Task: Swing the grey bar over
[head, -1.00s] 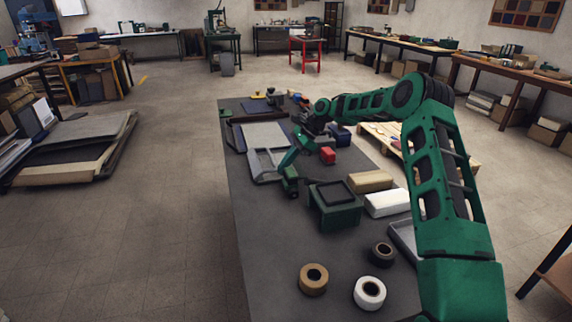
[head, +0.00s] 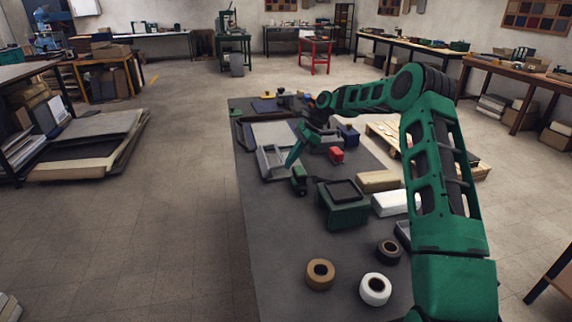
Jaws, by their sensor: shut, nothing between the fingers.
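A grey open frame with bar-like sides (head: 264,166) lies on the near end of a light grey board (head: 273,133), left of the table's middle. I cannot tell which of its sides is the grey bar, or whether one is raised. A teal slanted piece (head: 295,153) shows between the gripper and the frame.
A small green item (head: 299,180), a dark green box (head: 343,210), a red block (head: 337,155) and tan (head: 378,181) and white (head: 391,203) packages stand nearby. Tape rolls (head: 320,274) lie at the near end. The dark table's (head: 270,225) near left part is clear.

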